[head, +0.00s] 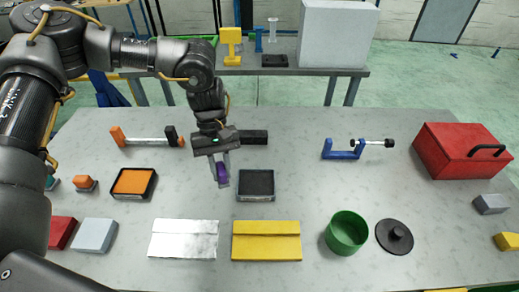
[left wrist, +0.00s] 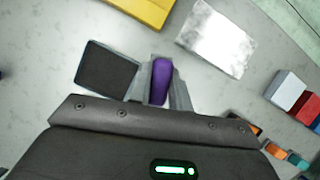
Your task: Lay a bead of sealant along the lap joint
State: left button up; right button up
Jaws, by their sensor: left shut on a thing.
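My left gripper (head: 219,176) is shut on a purple object (head: 221,171), held above the table just left of the black square tray. In the left wrist view the purple object (left wrist: 161,82) sits between the two fingers. A silver plate (head: 184,238) and a yellow plate (head: 266,240) lie side by side near the front, each with a line across it like an overlapped edge. Both plates also show in the left wrist view, the silver (left wrist: 215,40) and the yellow (left wrist: 146,8). The purple object is apart from both plates. My right gripper is not in view.
The black square tray (head: 256,197) and an orange-filled tray (head: 134,195) flank the gripper. An orange-and-black clamp (head: 148,141), a blue clamp (head: 343,153), a green cup (head: 346,232), a black lid (head: 394,236) and a red toolbox (head: 462,150) stand around. The table's middle right is clear.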

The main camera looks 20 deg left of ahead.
pick_arm(q)
jog(key=w+d+f+n+t+h+p, duration=0.1)
jog(key=w+d+n+t, duration=0.25)
jog(key=n, duration=0.35)
jog(key=w+d+f+n+t+h, duration=0.15)
jog(key=w+d+n, duration=0.25)
jog(key=n, duration=0.4)
jog(key=shift+a+f+b, duration=0.15)
jog(key=shift+f+b, duration=0.55)
jog(key=shift+f, duration=0.9)
jog(key=shift+a+f+b, duration=0.1)
jog(key=shift+f+b, duration=0.55)
jog(key=shift+f, duration=0.95)
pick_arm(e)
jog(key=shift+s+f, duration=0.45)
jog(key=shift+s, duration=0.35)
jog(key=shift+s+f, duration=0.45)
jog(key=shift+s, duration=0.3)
pick_arm(q)
jog(key=shift+f+b, duration=0.5)
jog(key=shift+b, duration=0.1)
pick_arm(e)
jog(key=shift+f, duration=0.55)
